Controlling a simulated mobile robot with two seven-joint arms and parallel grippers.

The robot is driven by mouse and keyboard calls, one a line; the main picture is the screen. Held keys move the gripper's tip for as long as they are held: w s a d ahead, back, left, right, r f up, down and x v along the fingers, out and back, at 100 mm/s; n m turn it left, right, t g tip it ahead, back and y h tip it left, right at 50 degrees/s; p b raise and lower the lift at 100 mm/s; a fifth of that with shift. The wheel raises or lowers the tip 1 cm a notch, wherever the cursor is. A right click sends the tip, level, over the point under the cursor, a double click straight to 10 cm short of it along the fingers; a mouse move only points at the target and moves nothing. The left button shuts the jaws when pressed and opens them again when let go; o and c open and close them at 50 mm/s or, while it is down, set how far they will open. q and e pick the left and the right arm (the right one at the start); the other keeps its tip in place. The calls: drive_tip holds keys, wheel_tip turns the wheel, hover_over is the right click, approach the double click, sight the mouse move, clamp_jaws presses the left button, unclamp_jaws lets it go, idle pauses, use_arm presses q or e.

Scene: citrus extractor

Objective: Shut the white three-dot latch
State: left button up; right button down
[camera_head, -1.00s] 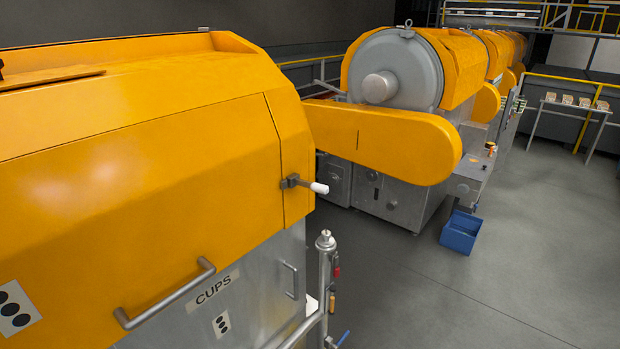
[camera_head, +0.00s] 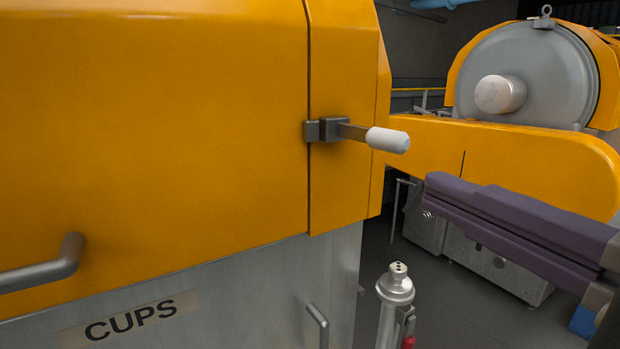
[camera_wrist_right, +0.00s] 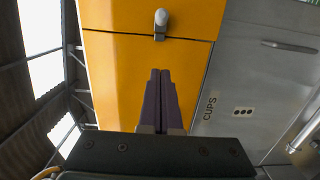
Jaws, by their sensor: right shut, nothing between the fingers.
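The latch with the white grip (camera_head: 388,140) sits on the yellow cover at the seam. Its dark bracket (camera_head: 334,130) spans the seam, and its lever sticks out to the right. No dots can be made out on the grip. In the right wrist view the white grip (camera_wrist_right: 161,17) is at the top centre, beyond the fingertips. My right gripper (camera_head: 432,188) comes in from the right, shut and empty, its purple fingers below and right of the grip and apart from it. In the wrist view the gripper (camera_wrist_right: 160,73) points toward the latch. My left gripper is not in view.
A three-dot plate (camera_wrist_right: 243,112) is on the grey panel beside the CUPS label (camera_head: 130,322). A bar handle (camera_head: 40,268) juts from the yellow cover. A metal post (camera_head: 396,285) stands below the latch. Another yellow machine (camera_head: 500,150) is behind.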

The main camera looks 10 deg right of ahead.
sight(368, 136)
drive_tip(key=w+p, duration=0.1)
drive_tip(key=w, duration=1)
drive_tip(key=shift+w+d+p, duration=0.15)
drive_tip(key=shift+d+p, duration=0.1)
drive_tip(key=shift+p, duration=0.15)
